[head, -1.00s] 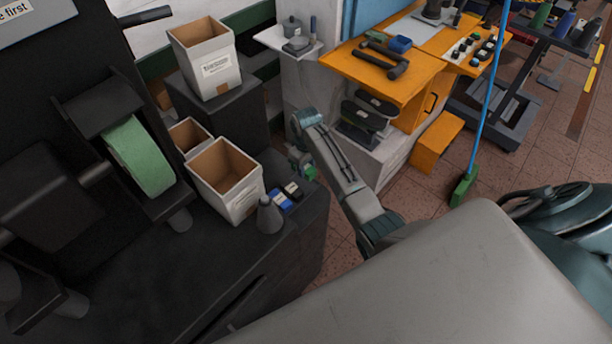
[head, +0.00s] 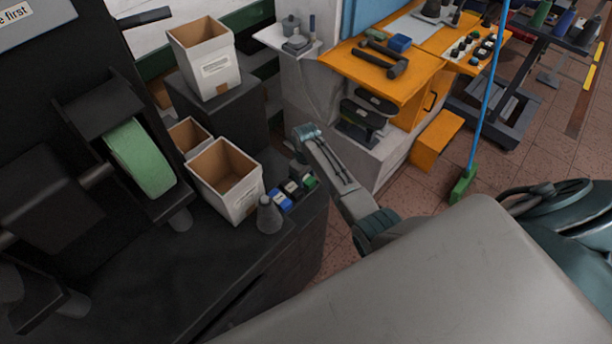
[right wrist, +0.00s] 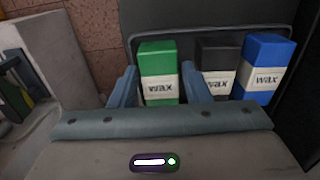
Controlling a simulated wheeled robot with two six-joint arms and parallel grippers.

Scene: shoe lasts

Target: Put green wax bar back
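The green wax bar (right wrist: 158,72) stands upright with its white label facing the right wrist camera. In the head view it (head: 311,182) is at the end of a row on the dark machine's ledge. The black wax bar (right wrist: 218,68) and blue wax bar (right wrist: 266,68) stand beside it. My right gripper (right wrist: 160,80) has its fingers on either side of the green bar, with narrow gaps showing, so it looks open. In the head view my right gripper (head: 301,173) is partly hidden by its wrist. My left gripper is not in view.
A grey cone-shaped thing (head: 269,215) stands next to the blue bar. An open carton (head: 228,182) is behind it. The dark ledge's edge drops to the tiled floor on the right. An orange bench (head: 385,78) stands farther back.

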